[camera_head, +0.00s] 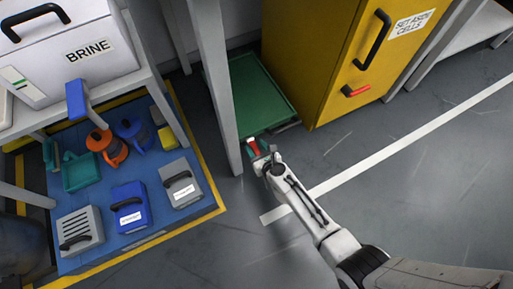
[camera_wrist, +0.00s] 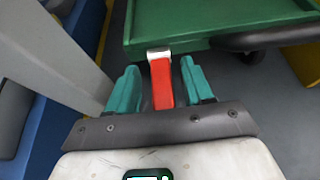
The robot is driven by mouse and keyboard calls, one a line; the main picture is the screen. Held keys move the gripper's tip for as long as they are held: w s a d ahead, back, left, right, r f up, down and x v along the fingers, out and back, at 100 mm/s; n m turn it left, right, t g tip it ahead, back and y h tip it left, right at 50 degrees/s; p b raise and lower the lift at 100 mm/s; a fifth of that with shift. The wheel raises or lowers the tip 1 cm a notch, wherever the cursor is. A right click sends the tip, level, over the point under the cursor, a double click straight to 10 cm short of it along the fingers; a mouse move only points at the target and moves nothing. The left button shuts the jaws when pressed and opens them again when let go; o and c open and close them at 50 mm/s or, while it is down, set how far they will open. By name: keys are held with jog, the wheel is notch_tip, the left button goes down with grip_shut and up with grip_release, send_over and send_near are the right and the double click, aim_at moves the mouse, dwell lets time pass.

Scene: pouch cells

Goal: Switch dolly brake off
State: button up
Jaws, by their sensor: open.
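The green dolly (camera_head: 262,88) stands on the floor beside a grey post, next to the yellow cabinet. Its red brake lever (camera_head: 252,147) sticks out at the near edge; in the wrist view the lever (camera_wrist: 161,84) hangs from a pale bracket (camera_wrist: 158,54) on the dolly's green rim (camera_wrist: 215,38). My gripper (camera_head: 263,157) is at the lever. In the wrist view my gripper (camera_wrist: 161,88) is open, with one teal finger on each side of the lever and a gap visible on both sides.
The grey post (camera_head: 217,80) stands close on the left. The yellow cabinet (camera_head: 325,55) has a black handle and a red handle. A blue mat (camera_head: 150,238) holds several cases and jugs. A white BRINE box (camera_head: 65,60) sits above. Floor on the right is clear.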

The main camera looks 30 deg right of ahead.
jog(key=p+v, duration=0.4)
jog(key=v, duration=0.6)
jog(key=shift+s+r, duration=0.2)
jog(key=shift+s, duration=0.15)
